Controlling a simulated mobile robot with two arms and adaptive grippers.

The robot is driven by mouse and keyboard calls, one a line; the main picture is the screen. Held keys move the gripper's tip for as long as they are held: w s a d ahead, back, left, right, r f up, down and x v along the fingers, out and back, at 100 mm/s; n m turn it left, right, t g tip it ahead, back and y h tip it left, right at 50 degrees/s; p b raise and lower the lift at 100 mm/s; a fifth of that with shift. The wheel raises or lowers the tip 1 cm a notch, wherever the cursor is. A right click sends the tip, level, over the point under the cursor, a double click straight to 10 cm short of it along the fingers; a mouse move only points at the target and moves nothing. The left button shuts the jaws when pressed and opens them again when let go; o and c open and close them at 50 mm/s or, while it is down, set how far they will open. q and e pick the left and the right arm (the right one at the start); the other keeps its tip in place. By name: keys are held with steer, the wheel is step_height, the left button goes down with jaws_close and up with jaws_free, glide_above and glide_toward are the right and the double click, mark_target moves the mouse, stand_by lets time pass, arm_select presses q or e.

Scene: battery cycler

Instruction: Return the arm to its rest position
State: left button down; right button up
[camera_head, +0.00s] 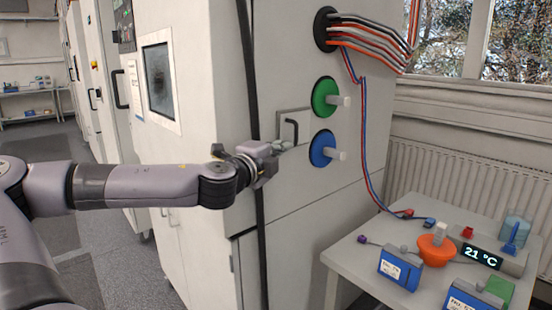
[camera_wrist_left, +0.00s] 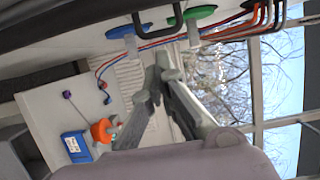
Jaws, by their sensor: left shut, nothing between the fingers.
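My left arm (camera_head: 150,185) reaches in from the left in the head view. Its gripper (camera_head: 280,147) is in front of the cabinet, beside a small panel with a black handle (camera_head: 291,130). In the left wrist view the fingers (camera_wrist_left: 161,66) come together at the tips with nothing between them. The black handle (camera_wrist_left: 157,30) lies just beyond the tips there; I cannot tell whether they touch it. My right gripper is in neither view.
The cabinet (camera_head: 290,215) carries a green knob (camera_head: 325,98) and a blue knob (camera_head: 323,149). Cables (camera_head: 368,150) run down to a white table (camera_head: 355,262) with blue battery packs (camera_head: 400,270), an orange piece (camera_head: 436,250) and a display (camera_head: 481,256). Open floor lies at the left.

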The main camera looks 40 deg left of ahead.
arm_select(q)
steer(key=shift+s+a, duration=0.25)
steer(key=shift+s, duration=0.25)
steer(key=shift+f, duration=0.1)
